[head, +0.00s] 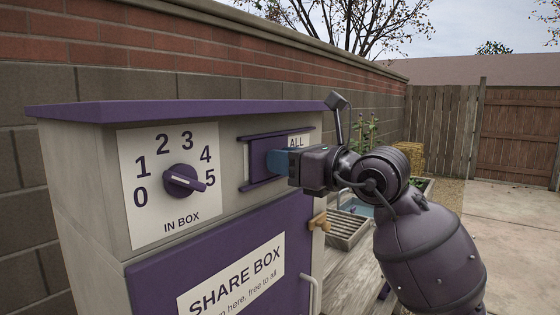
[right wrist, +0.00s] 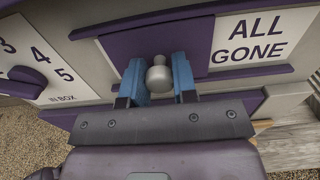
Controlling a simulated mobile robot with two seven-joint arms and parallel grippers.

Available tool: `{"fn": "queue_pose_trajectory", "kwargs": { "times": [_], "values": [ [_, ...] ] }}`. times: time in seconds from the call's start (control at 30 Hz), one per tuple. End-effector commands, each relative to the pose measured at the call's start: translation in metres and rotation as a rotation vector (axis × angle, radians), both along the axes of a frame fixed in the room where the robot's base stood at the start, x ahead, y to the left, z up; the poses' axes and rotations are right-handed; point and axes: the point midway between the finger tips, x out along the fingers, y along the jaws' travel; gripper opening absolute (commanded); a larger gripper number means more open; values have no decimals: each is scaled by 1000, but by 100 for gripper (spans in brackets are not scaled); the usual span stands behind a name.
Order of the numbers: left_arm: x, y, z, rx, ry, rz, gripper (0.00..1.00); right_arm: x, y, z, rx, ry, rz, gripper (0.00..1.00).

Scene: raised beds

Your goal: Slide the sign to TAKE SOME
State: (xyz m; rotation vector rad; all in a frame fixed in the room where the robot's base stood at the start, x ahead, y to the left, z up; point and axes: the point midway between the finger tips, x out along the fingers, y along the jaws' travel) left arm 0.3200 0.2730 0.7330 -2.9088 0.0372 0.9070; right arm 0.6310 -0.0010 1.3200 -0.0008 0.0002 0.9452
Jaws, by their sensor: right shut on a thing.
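The sign is a purple sliding cover (right wrist: 196,43) between two purple rails on the front of the share box. Right of the cover, the white plate reading ALL GONE (right wrist: 253,38) is exposed; in the head view only ALL (head: 296,143) shows. No TAKE SOME lettering shows. My right gripper (right wrist: 160,82) has its blue fingers on either side of a round grey knob (right wrist: 158,74) on the cover, shut on it. In the head view the right gripper (head: 279,161) reaches the sign from the right and hides the knob. My left gripper is not in view.
The share box has a purple roof (head: 190,108) above the sign and a dial (head: 183,180) at left, pointing near 5. A purple door (head: 170,268) with a pale handle (head: 310,292) is below. A slatted tray (head: 347,229) stands right. A brick wall (head: 60,45) runs behind.

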Motion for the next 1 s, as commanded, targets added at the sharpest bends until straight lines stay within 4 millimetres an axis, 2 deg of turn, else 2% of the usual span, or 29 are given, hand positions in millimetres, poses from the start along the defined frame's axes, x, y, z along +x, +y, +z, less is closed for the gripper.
{"fn": "queue_pose_trajectory", "kwargs": {
  "times": [0.2, 0.4, 0.8, 0.83, 1.0],
  "values": [
    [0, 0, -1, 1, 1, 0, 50, 45, -34, -1, -3, 3, -8, 0],
    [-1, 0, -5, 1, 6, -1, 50, 72, -53, -1, -2, 3, -5, 0],
    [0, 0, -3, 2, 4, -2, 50, 78, -58, 1, 1, -2, -7, 0],
    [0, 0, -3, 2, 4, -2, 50, 78, -58, 1, 1, -2, -8, 29],
    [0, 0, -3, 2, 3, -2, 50, 77, -58, 1, 2, -1, -6, 53]
  ]
}}
